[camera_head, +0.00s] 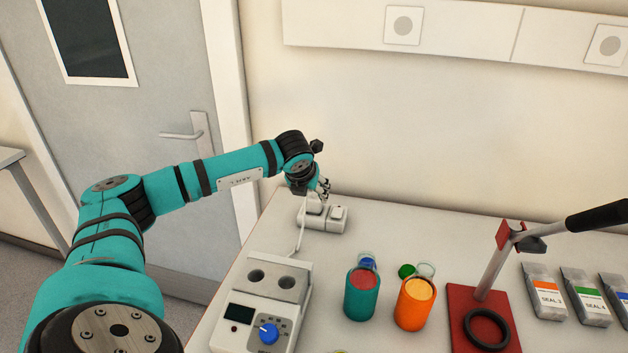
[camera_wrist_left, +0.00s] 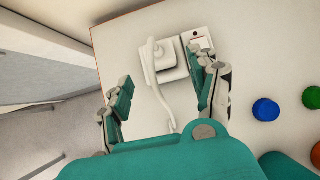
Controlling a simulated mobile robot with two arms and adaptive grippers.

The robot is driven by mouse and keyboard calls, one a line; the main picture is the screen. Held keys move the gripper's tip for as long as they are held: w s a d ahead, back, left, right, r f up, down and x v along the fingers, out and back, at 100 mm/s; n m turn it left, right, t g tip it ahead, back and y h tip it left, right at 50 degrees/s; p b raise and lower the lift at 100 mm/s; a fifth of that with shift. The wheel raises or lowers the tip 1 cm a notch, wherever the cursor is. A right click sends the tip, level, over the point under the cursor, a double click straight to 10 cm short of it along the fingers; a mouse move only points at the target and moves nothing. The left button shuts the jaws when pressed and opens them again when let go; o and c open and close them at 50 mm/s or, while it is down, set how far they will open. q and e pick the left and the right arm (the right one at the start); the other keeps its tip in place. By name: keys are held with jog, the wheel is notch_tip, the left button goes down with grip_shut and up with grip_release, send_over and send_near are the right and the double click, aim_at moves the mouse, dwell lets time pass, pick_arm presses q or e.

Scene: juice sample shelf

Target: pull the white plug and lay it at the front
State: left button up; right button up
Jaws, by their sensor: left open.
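The white plug (camera_head: 314,203) stands in a white socket block (camera_head: 333,220) at the back left of the table, its white cord (camera_head: 300,236) running forward. In the left wrist view the plug (camera_wrist_left: 164,60) shows beside a red-marked part of the block (camera_wrist_left: 198,40). My left gripper (camera_head: 323,188) is close above the plug, its fingers partly hidden. In the left wrist view my gripper (camera_wrist_left: 165,97) is open and empty, its fingers wide apart, with the plug beyond the gap. Whether a finger touches the block I cannot tell. My right gripper is not in view.
A white device (camera_head: 262,302) with two wells and a blue knob stands in front. A teal cup (camera_head: 361,295) and an orange cup (camera_head: 413,307) stand right of it. Farther right are a red-based lever press (camera_head: 462,297) and seal packets (camera_head: 543,290).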

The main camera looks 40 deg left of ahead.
aim_at(313, 200)
pick_arm(q)
jog(key=b+x, duration=0.3)
jog(key=x, duration=0.3)
jog(key=shift+f+b, duration=0.35)
jog(key=shift+f, duration=0.1)
jog(key=shift+b+x, duration=0.7)
jog(key=shift+x, duration=0.1)
jog(key=shift+w+a+r, duration=0.1)
jog(key=shift+r, duration=0.05)
grip_shut()
